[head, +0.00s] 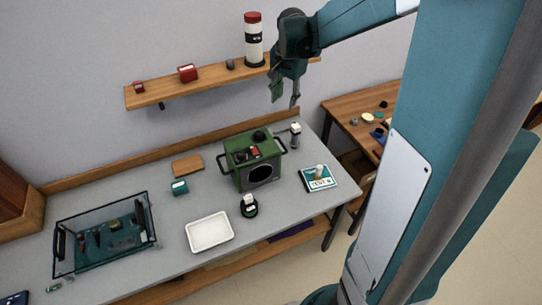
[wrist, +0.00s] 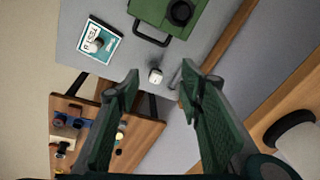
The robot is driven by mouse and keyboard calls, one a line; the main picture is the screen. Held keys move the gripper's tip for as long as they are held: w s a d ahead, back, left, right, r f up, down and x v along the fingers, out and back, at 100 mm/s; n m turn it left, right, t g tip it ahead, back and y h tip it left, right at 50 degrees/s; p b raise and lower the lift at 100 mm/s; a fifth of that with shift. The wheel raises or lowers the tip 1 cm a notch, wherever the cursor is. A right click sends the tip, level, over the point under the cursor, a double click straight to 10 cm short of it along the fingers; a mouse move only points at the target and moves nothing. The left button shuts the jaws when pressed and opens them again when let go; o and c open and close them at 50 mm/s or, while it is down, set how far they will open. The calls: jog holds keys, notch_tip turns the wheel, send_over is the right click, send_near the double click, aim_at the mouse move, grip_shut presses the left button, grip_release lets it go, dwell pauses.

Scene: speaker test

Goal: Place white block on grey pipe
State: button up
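A small white block (head: 295,127) sits on top of an upright grey pipe (head: 295,141) at the back right corner of the grey table in the head view. The block also shows in the wrist view (wrist: 155,74), between and beyond the fingertips, and hides most of the pipe from above. My gripper (head: 285,98) is above that corner, pointing down, with a clear gap to the block. Its two green fingers (wrist: 160,82) stand apart with nothing between them.
A green box (head: 242,160) with handles stands left of the pipe. A teal-and-white sign (head: 318,183) with a small cylinder on it lies in front. A white tray (head: 209,234) and wire basket (head: 105,230) are farther left. A shelf (head: 190,87) hangs behind.

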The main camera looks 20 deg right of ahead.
jog(key=s+a+r+n+t, duration=0.2)
jog(key=s+a+n, duration=0.4)
jog(key=s, duration=0.8)
jog(key=s+a+r+n+t, duration=0.3)
jog(key=s+a+n, duration=0.4)
jog(key=s+a, duration=0.6)
jog(key=shift+s+a+r+y, duration=0.15)
jog(key=shift+s+r+y, duration=0.15)
jog(key=shift+s+r, duration=0.6)
jog(key=shift+s+f, duration=0.1)
jog(key=shift+f, duration=0.05)
jog(key=shift+f+b, duration=1.4)
jog(key=shift+b, duration=0.05)
